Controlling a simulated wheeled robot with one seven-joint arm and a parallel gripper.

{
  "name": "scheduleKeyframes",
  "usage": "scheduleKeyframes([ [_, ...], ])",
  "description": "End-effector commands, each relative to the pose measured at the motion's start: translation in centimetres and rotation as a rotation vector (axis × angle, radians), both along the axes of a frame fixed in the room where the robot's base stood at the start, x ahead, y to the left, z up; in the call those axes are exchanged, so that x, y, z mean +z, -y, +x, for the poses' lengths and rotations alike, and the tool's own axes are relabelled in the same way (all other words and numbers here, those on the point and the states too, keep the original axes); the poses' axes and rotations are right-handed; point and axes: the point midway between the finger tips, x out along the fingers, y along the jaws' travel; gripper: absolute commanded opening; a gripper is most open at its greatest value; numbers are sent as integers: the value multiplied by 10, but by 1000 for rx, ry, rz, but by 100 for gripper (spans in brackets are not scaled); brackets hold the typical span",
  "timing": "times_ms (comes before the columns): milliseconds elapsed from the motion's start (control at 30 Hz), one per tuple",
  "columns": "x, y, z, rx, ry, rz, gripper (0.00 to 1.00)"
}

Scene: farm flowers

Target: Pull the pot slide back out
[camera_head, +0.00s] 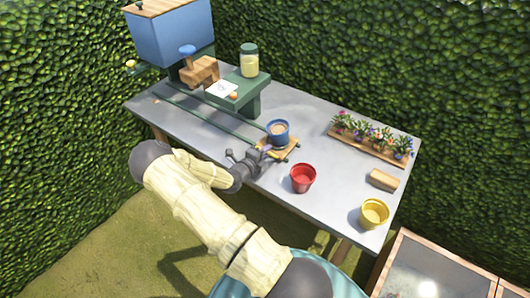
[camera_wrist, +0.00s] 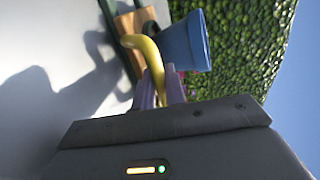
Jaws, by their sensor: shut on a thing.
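The pot slide (camera_head: 289,151) is a wooden plate at the right end of two green rails (camera_head: 208,122) on the table. A blue pot (camera_head: 278,128) with brown contents stands upright on it. In the wrist view, my gripper (camera_wrist: 160,90) is shut on the slide's curved yellow handle (camera_wrist: 148,52). The blue pot also shows there (camera_wrist: 186,42), close beyond the fingers, with the wooden plate (camera_wrist: 134,30) beside it. In the head view, my gripper (camera_head: 263,151) is at the slide's near left edge, and the handle is mostly hidden.
A green stand with a blue hopper (camera_head: 172,38) is at the rails' far left end. A jar (camera_head: 249,62) stands on a green shelf. A red pot (camera_head: 302,178), yellow pot (camera_head: 373,213), wooden block (camera_head: 384,179) and flower tray (camera_head: 360,148) are to the right.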

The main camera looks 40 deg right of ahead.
Motion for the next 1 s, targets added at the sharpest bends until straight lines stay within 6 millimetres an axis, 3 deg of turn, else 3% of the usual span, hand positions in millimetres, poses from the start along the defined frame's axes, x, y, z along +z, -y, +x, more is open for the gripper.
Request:
scheduleKeyframes([
  [67,-4,1,-6,-10,-11,5,0],
  [100,-4,1,-6,-11,-12,5,16],
  [200,-4,1,-5,-9,-10,4,30],
  [633,0,-9,-6,-4,-5,2,30],
  [1000,13,-71,-28,-2,-5,3,30],
])
